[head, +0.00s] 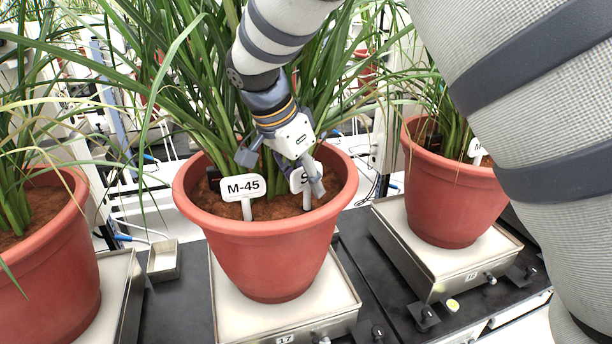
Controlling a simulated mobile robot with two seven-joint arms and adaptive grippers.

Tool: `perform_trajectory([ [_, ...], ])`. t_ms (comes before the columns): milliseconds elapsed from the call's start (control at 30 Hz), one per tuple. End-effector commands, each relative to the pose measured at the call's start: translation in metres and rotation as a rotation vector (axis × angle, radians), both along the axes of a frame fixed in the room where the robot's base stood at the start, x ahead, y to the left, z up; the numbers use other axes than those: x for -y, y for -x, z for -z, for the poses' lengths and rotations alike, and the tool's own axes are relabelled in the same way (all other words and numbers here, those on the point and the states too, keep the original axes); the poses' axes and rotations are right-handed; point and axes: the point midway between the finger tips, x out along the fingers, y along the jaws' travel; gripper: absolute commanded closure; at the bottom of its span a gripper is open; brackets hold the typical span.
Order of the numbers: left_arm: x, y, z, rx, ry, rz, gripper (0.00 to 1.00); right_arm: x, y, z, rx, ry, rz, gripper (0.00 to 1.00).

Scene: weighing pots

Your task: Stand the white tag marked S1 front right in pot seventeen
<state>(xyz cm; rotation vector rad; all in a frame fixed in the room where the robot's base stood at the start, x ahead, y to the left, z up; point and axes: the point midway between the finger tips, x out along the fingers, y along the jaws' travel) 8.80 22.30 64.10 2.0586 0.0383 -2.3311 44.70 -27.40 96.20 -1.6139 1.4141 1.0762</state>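Pot seventeen (268,258) is the terracotta pot in the middle, on a scale plate labelled 17. The white tag marked S1 (297,180) is upright at the front right of its soil. Only the S shows; a finger hides the rest of its face. The foot of its stem meets the soil. My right gripper (283,174) reaches down over the pot from above. Its fingers are spread apart, one left of the tag and one in front of its right part. My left gripper is out of view.
A white tag marked M-45 (242,187) stands front left in the same pot, close to my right gripper. Long leaves (185,70) crowd behind. Other potted plants stand left (58,262) and right (450,196). A small metal tray (163,262) sits left of the scale.

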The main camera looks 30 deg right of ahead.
Motion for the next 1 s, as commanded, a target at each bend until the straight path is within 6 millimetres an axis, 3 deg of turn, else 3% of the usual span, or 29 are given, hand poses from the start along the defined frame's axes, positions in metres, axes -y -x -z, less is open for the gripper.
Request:
perform_trajectory([
  [167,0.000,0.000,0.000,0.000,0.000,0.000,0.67,0.000,0.000,-0.001,0.001,0.000,0.000,0.66],
  [267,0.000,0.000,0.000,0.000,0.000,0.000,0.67,-0.004,-0.001,-0.012,0.005,0.000,0.000,0.66],
  [500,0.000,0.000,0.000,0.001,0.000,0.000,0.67,-0.029,0.002,-0.070,0.007,0.002,-0.001,0.66],
  [700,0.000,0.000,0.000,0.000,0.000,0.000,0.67,-0.043,0.005,-0.104,0.002,0.000,0.000,0.66],
  [1000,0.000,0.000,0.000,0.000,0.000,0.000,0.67,-0.046,0.006,-0.111,0.000,0.000,-0.001,0.66],
])
